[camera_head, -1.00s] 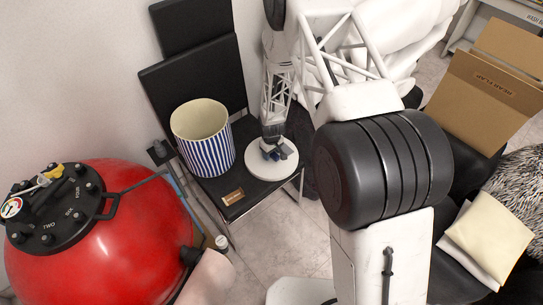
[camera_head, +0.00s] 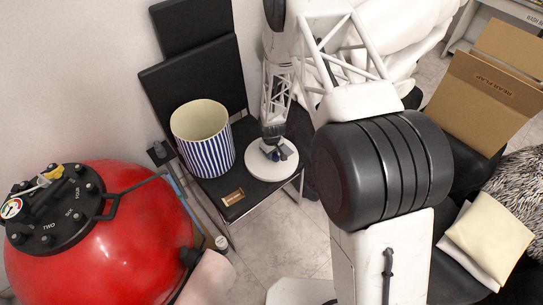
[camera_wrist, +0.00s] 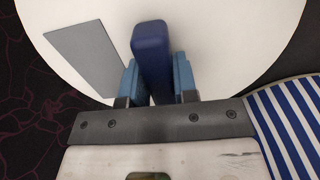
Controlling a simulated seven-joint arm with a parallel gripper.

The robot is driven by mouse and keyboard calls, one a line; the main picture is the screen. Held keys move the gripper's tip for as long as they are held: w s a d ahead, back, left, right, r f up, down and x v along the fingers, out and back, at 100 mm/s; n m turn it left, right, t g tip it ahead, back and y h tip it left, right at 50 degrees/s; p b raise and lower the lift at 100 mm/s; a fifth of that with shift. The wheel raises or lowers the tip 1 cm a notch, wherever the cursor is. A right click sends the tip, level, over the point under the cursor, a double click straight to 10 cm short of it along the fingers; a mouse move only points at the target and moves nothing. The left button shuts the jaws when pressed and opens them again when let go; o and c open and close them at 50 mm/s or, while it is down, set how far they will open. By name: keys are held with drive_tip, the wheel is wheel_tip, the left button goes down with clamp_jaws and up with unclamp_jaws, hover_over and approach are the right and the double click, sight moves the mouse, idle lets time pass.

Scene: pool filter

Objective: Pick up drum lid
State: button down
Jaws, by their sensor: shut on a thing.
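The drum lid (camera_head: 257,168) is a round white disc with a dark blue handle (camera_wrist: 152,55) standing up from it. It is over the dark table, to the right of the striped drum. My gripper (camera_wrist: 155,82) points down at the lid, its light-blue pads shut on both sides of the handle. A grey rectangle marks the lid's top in the wrist view. I cannot tell whether the lid touches the table. The drum (camera_head: 206,153), blue and white striped, stands upright with its top open.
The dark table (camera_head: 222,184) carries a small brown label at its front. A red pool filter (camera_head: 130,240) stands at the left, with pipes between it and the table. Dark panels (camera_head: 197,80) lean behind the drum. A cardboard box (camera_head: 470,100) is at the right.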

drive_tip(key=shift+r, duration=1.25)
drive_tip(key=shift+s+d+r, duration=0.1)
drive_tip(key=shift+s+r, duration=0.15)
drive_tip(key=shift+r, duration=0.55)
drive_tip(key=s+d, duration=0.2)
drive_tip(key=s, duration=0.5)
drive_tip(key=s+d+r, duration=0.1)
drive_tip(key=s+d, duration=0.2)
drive_tip(key=s, duration=0.4)
drive_tip(key=shift+s+r, duration=0.2)
drive_tip(key=shift+s, duration=0.1)
